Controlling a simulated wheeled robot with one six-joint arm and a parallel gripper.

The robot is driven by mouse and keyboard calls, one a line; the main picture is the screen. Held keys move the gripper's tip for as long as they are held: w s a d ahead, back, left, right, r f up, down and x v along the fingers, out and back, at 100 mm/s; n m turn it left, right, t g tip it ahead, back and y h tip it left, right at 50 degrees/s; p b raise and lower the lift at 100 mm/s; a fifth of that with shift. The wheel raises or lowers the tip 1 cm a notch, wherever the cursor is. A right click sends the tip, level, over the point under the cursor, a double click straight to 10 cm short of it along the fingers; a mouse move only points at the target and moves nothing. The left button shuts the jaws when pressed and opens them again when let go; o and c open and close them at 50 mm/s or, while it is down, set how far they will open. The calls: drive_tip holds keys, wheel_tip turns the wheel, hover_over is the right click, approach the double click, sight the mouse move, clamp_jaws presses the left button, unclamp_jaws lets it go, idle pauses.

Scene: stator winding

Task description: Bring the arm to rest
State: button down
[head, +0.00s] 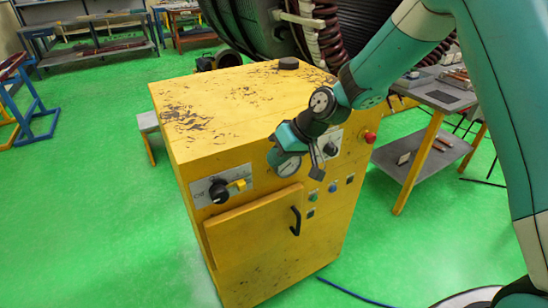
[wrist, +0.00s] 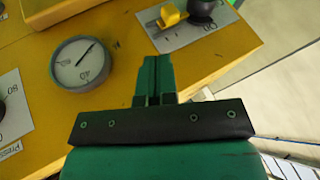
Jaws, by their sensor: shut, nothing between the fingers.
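My arm (head: 400,50) is teal with black joints and reaches in from the upper right over the yellow cabinet (head: 230,110). My gripper (head: 316,172) is in front of the cabinet's front panel, just right of the round dial gauge (head: 288,165). In the wrist view my gripper's fingers (wrist: 155,66) are together and empty, pointing towards the panel. The gauge (wrist: 82,63) lies to their left. Whether the fingertips touch the panel cannot be told.
The cabinet front has a knob with a yellow lever (head: 220,190), a door handle (head: 296,221), several small buttons and a red button (head: 370,137). A grey-topped table (head: 440,95) stands at right. A blue cable (head: 350,292) lies on the green floor, which is open at left.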

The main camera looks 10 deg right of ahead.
drive_tip(key=s+r+n+g+h, duration=0.1)
drive_tip(key=s+r, duration=1.1)
drive_tip(key=s, duration=0.2)
drive_tip(key=s+d+r+n+g+h, duration=0.1)
drive_tip(key=s+d+r, duration=0.1)
drive_tip(key=s, duration=1.3)
drive_tip(key=shift+s+d+r+g+h, duration=0.15)
drive_tip(key=shift+d+r+g+h, duration=0.2)
drive_tip(key=shift+d, duration=0.3)
